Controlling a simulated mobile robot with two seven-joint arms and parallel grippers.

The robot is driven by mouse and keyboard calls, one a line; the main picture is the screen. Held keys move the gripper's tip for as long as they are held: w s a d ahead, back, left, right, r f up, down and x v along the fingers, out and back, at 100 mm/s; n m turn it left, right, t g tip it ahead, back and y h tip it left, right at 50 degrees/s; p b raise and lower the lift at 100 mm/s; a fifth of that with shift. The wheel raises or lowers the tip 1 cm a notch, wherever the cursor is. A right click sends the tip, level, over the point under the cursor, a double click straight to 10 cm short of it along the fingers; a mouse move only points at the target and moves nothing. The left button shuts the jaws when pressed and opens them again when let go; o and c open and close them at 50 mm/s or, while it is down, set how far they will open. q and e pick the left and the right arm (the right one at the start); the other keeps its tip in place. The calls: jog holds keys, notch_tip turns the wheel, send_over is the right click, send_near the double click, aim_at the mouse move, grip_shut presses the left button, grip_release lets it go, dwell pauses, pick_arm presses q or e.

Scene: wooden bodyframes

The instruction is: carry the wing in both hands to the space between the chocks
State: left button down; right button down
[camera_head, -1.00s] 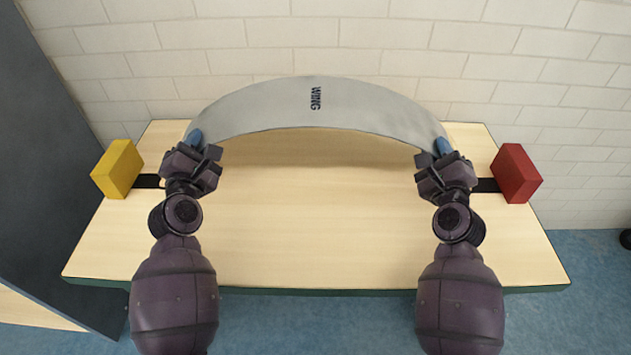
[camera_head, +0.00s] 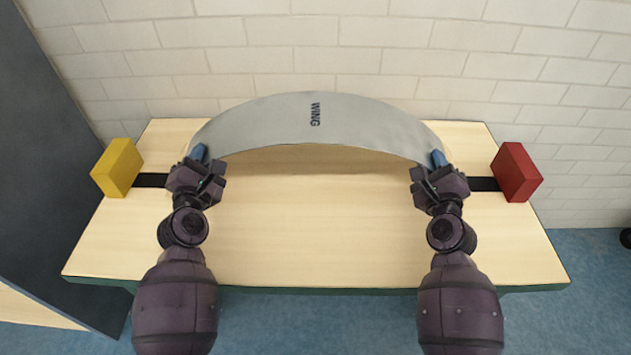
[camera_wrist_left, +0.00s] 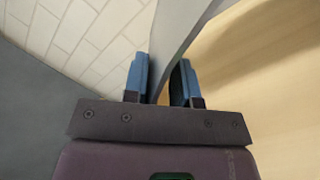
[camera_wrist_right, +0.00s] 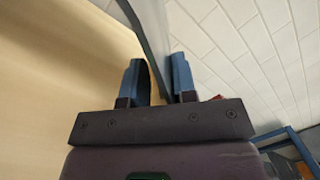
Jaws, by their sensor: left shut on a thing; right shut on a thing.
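The wing (camera_head: 270,122) is a long grey curved panel lettered "WING", arched with its middle toward the wall. My left gripper (camera_head: 199,153) is shut on its left end, and my right gripper (camera_head: 437,159) is shut on its right end. In the left wrist view the wing (camera_wrist_left: 178,35) passes between the blue fingers (camera_wrist_left: 160,80). In the right wrist view it (camera_wrist_right: 152,30) runs between the fingers (camera_wrist_right: 160,80) too. The yellow chock (camera_head: 117,169) stands at the table's left and the red chock (camera_head: 517,172) at its right. The wing appears raised above the table; its exact height is unclear.
The wooden table (camera_head: 310,235) is bare in its middle and front. Dark strips (camera_head: 151,180) reach inward from both chocks and pass behind my grippers. A white brick wall (camera_head: 310,50) stands behind the table. A dark panel (camera_head: 45,180) stands at the left.

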pick_arm(q)
jog(key=shift+a+f, duration=0.15)
jog(key=shift+f, duration=0.15)
pick_arm(e)
jog(key=shift+d+f, duration=0.15)
jog(key=shift+f, duration=0.2)
pick_arm(q)
jog(key=c, duration=0.9)
grip_release()
pick_arm(e)
jog(key=c, duration=0.9)
grip_release()
pick_arm(q)
jog(key=shift+f, duration=0.1)
pick_arm(e)
jog(key=shift+f, duration=0.1)
pick_arm(q)
jog(key=s, duration=0.4)
jog(key=s+f, duration=0.1)
jog(key=s, duration=0.7)
jog(key=shift+f, duration=0.15)
pick_arm(e)
jog(key=s, duration=0.4)
jog(key=s+f, duration=0.1)
jog(key=s, duration=0.7)
jog(key=shift+a+f, duration=0.15)
jog(key=shift+a, duration=0.05)
